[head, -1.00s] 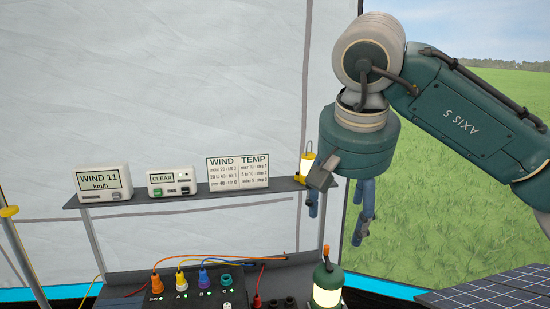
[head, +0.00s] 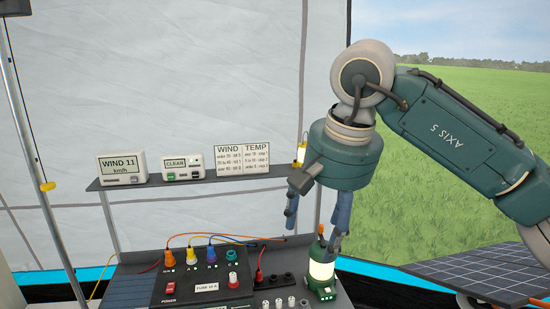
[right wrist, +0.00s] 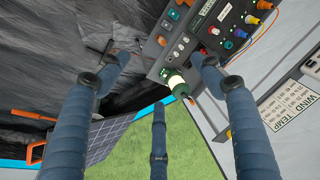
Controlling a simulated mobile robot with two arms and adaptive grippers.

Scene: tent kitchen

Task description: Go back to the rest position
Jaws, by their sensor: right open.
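My right gripper (head: 315,222) hangs from the raised right arm on the right of the head view, fingers pointing down. Its blue fingers are spread and empty, above and near the green lantern (head: 321,267). In the right wrist view the right gripper (right wrist: 155,85) shows its blue fingers wide apart with nothing between them held; the lantern (right wrist: 175,82) shows beyond them. My left gripper is in neither view.
A black power box (head: 205,280) with coloured plugs stands on the bench. A shelf (head: 200,182) above carries a wind display (head: 122,167), a clear display (head: 182,165) and a chart (head: 242,157). A solar panel (head: 480,270) lies at the right. A pole (head: 38,150) stands left.

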